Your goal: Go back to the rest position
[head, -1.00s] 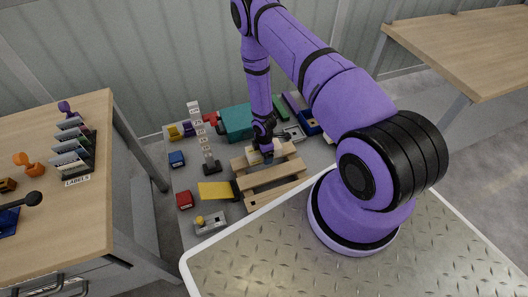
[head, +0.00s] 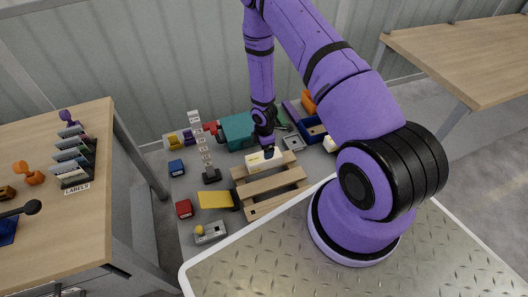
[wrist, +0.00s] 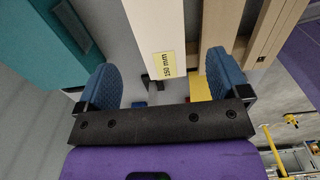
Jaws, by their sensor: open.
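My gripper (head: 268,152) is open just above the back edge of a pale block (head: 258,163) with a yellow label. The block lies on the far end of a slatted wooden pallet (head: 272,205). In the wrist view, the two blue fingers of my gripper (wrist: 163,80) stand apart.
A teal box (head: 238,130) stands behind the pallet. A pole with number tags (head: 202,150) stands to its left. Blue (head: 176,167) and red (head: 184,208) blocks lie at the left. A wooden table (head: 60,165) borders the left side. Open space lies above the bench.

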